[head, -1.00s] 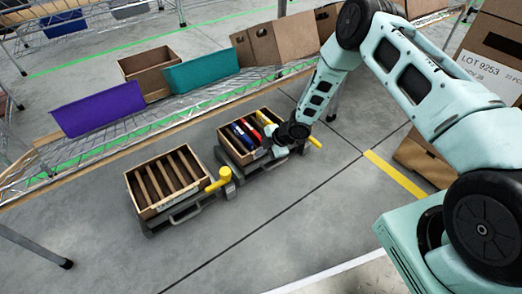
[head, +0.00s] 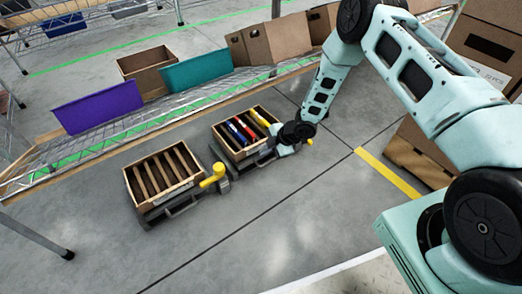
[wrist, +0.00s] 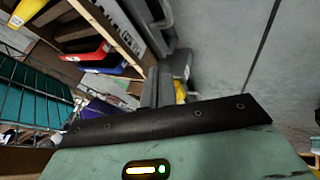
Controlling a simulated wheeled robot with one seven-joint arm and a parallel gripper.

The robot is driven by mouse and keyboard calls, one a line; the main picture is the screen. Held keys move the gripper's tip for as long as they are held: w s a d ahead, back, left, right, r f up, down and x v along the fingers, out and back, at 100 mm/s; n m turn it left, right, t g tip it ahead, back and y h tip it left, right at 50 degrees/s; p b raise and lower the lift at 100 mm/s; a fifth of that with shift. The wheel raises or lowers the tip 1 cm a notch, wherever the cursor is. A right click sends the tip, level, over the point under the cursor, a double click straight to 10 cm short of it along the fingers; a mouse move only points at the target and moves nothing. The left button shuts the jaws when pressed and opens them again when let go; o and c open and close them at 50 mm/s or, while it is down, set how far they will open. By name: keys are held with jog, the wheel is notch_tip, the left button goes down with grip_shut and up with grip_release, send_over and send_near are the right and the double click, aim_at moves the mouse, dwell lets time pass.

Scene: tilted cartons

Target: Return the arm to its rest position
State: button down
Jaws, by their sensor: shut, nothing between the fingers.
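My arm reaches down from the right in the head view. My gripper (head: 284,150) is at its end, low beside the right side of the right wooden crate (head: 229,151). It holds nothing. The fingertips are hard to make out in the head view. The wrist view shows a black bar and a teal housing of mine across the lower part. That crate holds several upright thin items in blue, red, white and yellow. It also shows at the upper left of the wrist view, with a red item (wrist: 88,52) inside.
A slatted crate (head: 150,208) sits on a dark base with a yellow knob (head: 215,176). A wire shelf behind carries a purple bin (head: 97,109), a teal bin (head: 198,70) and brown cartons (head: 285,41). Stacked cartons (head: 492,50) stand at right. Floor in front is clear.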

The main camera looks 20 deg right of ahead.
jog(key=p+v, duration=0.3)
jog(key=v, duration=0.3)
jog(key=s+a+r+m+h+p, duration=0.1)
jog(key=s+a+r+m, duration=0.15)
jog(key=r, duration=0.55)
jog(key=s+a+r+m+h, duration=0.1)
jog(key=a+r+m, duration=0.15)
jog(key=r, duration=0.55)
jog(key=s+a+r+m+h+p, duration=0.1)
jog(key=s+a+r+h, duration=0.15)
jog(key=r, duration=0.55)
jog(key=s+a+r+m+g+p, duration=0.1)
jog(key=s+r+m, duration=0.1)
jog(key=s+r, duration=0.55)
jog(key=s+r+m+g+h+p, duration=0.1)
jog(key=s+r+m+g, duration=0.2)
jog(key=s, duration=0.8)
jog(key=s+a+r+m+p, duration=0.1)
jog(key=s+r+m, duration=0.1)
jog(key=s+r, duration=0.6)
notch_tip(320, 180, up, 37)
jog(key=p, duration=3.7)
jog(key=shift+s+f+p, duration=0.25)
jog(key=shift+s+p, duration=0.15)
jog(key=shift+s, duration=0.05)
jog(key=shift+a, duration=0.1)
